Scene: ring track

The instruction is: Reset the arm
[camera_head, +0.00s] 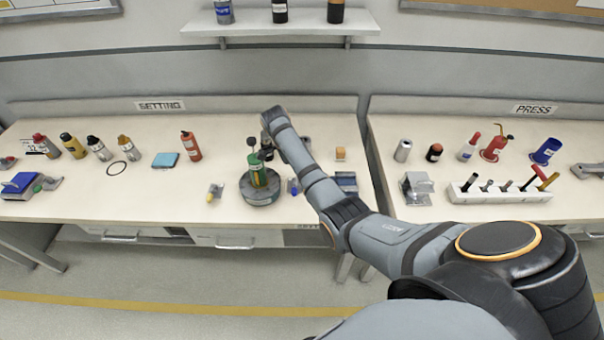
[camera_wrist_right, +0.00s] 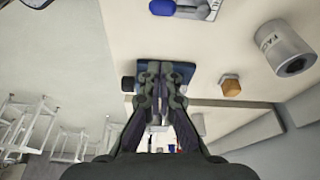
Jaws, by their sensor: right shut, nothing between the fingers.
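My right arm (camera_head: 385,240) reaches from the lower right over the SETTING bench, with its wrist end (camera_head: 275,118) above the bench near the back. In the right wrist view my right gripper (camera_wrist_right: 160,72) is shut with nothing between its fingers. Its fingertips overlap a dark blue flat block (camera_wrist_right: 185,76) in that picture; I cannot tell the gap between them. In the head view the fingers are largely hidden by the arm. My left gripper is not in view.
Bottles (camera_head: 73,146) stand at the left. The PRESS bench (camera_head: 385,140) holds a white tool rack (camera_head: 500,197). A shelf (camera_head: 300,28) hangs above.

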